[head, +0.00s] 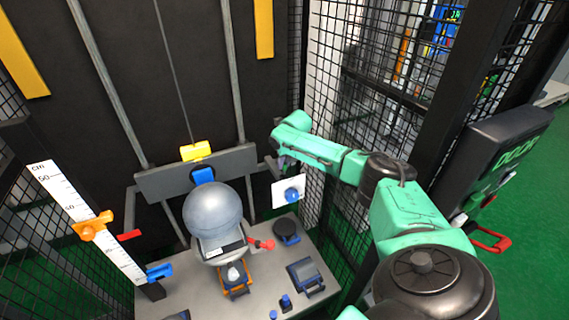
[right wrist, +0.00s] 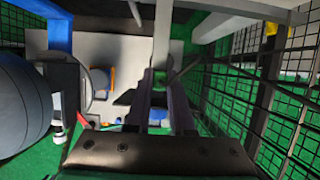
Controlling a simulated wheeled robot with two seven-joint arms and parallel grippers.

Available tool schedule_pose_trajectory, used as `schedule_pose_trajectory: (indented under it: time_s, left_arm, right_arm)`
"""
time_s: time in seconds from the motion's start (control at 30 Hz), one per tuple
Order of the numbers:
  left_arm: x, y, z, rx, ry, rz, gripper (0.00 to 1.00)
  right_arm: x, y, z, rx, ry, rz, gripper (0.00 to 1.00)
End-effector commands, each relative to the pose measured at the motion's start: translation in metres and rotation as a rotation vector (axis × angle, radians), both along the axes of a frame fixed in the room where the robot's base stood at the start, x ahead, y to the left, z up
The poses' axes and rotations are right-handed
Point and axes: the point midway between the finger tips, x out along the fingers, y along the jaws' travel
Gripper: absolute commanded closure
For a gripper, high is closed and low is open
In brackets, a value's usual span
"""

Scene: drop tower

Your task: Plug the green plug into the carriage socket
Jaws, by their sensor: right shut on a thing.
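The carriage (head: 160,183) is a grey crossbar on two vertical rails, with a yellow block (head: 194,151) above it and a blue part (head: 203,175) at its middle. My right gripper (head: 284,164) is just right of the crossbar's right end. In the right wrist view its two fingers (right wrist: 160,80) are close together on something small that I cannot make out clearly. No green plug can be picked out for certain, and I cannot tell where the socket is. My left gripper is not in view.
A large grey ball (head: 212,208) is below the blue part. A white plate with a blue knob (head: 292,195) is just below my right gripper. A grey table (head: 180,295) holds small devices. A mesh fence (head: 340,130) stands close to my right arm. A ruler (head: 85,215) stands left.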

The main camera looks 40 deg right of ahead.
Motion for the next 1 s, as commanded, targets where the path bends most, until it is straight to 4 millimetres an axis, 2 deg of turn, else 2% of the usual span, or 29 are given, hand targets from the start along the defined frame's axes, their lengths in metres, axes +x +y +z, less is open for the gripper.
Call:
schedule_pose_trajectory:
  time_s: [0.6,1.0]
  left_arm:
    - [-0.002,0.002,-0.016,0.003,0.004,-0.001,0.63]
    - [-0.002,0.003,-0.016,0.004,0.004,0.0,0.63]
  right_arm:
    - [-0.001,0.0,-0.026,-0.001,-0.008,-0.001,1.0]
    - [-0.001,0.0,-0.028,-0.001,-0.009,-0.001,1.0]
